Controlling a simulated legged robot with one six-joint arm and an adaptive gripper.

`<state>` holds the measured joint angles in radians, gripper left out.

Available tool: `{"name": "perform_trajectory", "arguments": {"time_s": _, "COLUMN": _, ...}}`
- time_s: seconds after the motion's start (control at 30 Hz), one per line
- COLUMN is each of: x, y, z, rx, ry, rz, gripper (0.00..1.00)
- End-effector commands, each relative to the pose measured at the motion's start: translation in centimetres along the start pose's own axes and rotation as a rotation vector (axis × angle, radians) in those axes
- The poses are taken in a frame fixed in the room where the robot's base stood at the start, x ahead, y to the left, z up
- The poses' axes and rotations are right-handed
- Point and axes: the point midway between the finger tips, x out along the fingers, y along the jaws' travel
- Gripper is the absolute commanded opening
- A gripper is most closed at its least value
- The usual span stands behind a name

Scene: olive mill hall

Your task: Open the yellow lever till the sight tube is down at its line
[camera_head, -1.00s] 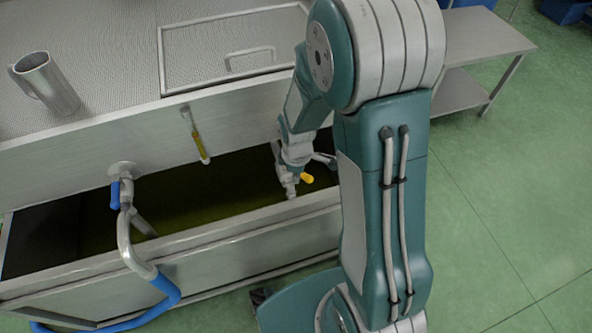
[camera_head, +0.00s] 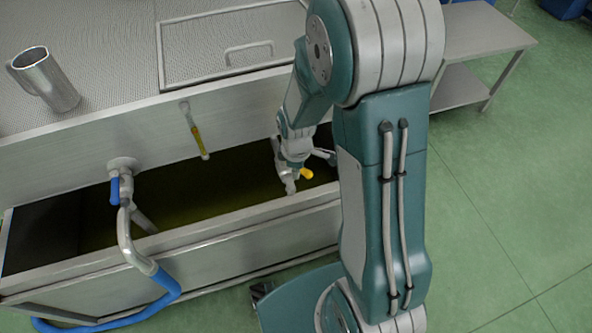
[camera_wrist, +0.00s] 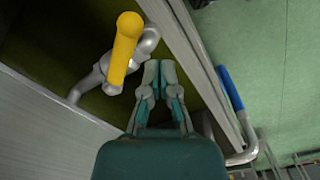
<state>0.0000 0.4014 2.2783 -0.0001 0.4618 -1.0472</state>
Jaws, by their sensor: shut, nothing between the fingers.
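The yellow lever (camera_wrist: 123,45) sits on a grey metal valve and pipe (camera_wrist: 145,42) in the wrist view, ahead and left of my fingers. Only the lever's yellow tip (camera_head: 306,174) shows in the head view, beside my gripper. My gripper (camera_wrist: 159,66) is shut and empty, its fingertips close to the valve on the lever's right; I cannot tell whether they touch. In the head view my gripper (camera_head: 290,186) hangs over the trough. The sight tube (camera_head: 197,139) stands on the tank's front wall with yellow liquid in it; its line is too small to make out.
The open trough (camera_head: 250,222) holds dark green liquid below the tank. A second valve with a blue handle (camera_head: 115,190) and a blue hose (camera_head: 160,285) is at the left. A metal jug (camera_head: 50,80) stands on the tank top. Green floor is free at the right.

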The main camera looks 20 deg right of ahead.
Motion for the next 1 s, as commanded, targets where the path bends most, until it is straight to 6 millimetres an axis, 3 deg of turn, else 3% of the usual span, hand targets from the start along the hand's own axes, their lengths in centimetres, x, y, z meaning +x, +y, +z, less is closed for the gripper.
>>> {"name": "perform_trajectory", "arguments": {"time_s": 0.37, "x": 0.1, "y": 0.0, "z": 0.0, "rx": 0.000, "ry": 0.000, "rz": -0.001, "gripper": 0.00}}
{"name": "perform_trajectory", "arguments": {"time_s": 1.0, "x": 3.4, "y": 0.1, "z": 0.0, "rx": 0.000, "ry": 0.000, "rz": 0.001, "gripper": 0.00}}
